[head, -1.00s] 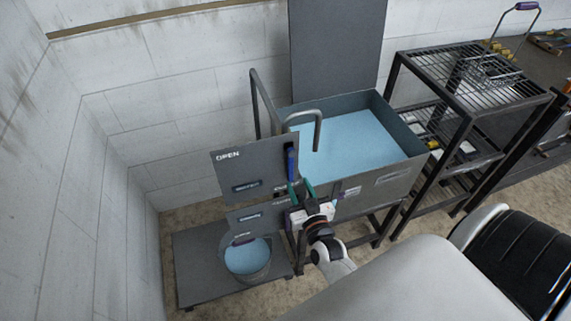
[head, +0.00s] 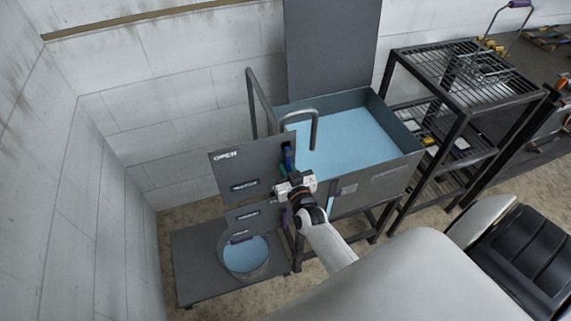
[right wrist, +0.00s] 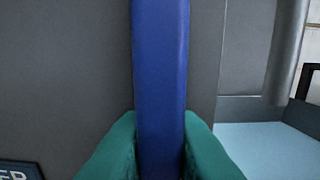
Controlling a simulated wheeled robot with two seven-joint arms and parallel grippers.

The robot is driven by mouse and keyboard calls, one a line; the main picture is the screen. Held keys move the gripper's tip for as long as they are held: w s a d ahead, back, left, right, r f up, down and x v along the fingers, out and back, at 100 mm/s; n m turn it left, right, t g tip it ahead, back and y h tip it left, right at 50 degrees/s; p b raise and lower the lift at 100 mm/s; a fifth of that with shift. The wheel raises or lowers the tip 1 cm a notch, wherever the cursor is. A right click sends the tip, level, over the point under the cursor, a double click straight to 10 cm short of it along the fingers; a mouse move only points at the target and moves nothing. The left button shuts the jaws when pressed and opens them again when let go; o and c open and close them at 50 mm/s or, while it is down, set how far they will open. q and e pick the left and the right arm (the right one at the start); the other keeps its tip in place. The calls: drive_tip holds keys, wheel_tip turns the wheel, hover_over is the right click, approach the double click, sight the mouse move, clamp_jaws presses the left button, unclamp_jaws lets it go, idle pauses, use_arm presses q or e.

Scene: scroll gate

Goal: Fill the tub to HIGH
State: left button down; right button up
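A grey panel (head: 228,176) marked OPEN stands at the left end of a raised grey tank (head: 385,180) filled with light blue water. A blue upright handle (head: 289,157) is on the panel's right edge; it fills the middle of the right wrist view (right wrist: 160,70). My right gripper (head: 289,172) is at this handle, its teal fingers against both sides of it. A round tub (head: 226,262) with blue water stands below the panel. I cannot read a HIGH mark on it. My left gripper is not in view.
A bent grey pipe (head: 314,125) rises beside the tank. The tub stands on a low dark platform (head: 195,280). A dark metal rack (head: 460,75) stands to the right of the tank. Block walls close off the left and back.

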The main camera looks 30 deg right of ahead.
clamp_jaws()
drive_tip(key=shift+a, duration=0.15)
drive_tip(key=w+a+r+m+p, duration=0.1)
drive_tip(key=a+r+m, duration=0.2)
drive_tip(key=a+m, duration=0.3)
drive_tip(key=shift+w+a+r+m, duration=0.2)
drive_tip(key=shift+w+r+m, duration=0.1)
drive_tip(key=shift+m, duration=2.1)
